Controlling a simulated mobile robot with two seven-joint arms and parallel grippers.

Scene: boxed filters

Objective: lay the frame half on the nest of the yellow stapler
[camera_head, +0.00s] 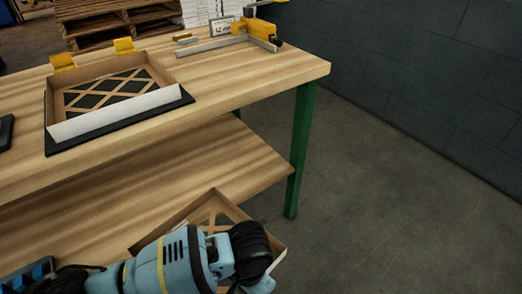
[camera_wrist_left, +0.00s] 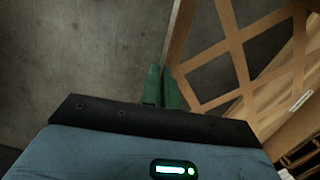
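The frame half (camera_head: 276,238), a shallow brown cardboard tray with a diamond lattice floor, is low in front of the table, partly hidden by my left arm. The left wrist view shows its lattice (camera_wrist_left: 238,48) at the right. There my left gripper's green fingers (camera_wrist_left: 162,88) are close together on its side wall. The gripper's fingertips are hidden in the head view. The yellow stapler (camera_head: 257,29) stands at the table's back right corner, with grey angled rails (camera_head: 212,44) beside it. My right gripper is not in view.
Another lattice cardboard tray (camera_head: 152,68) with a white front strip (camera_head: 115,113) lies on a black mat (camera_head: 176,100) at the left, by two yellow blocks (camera_head: 124,45). A small sign (camera_head: 221,27) stands near the stapler. The table's right front is clear; a lower shelf (camera_head: 190,165) lies beneath.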

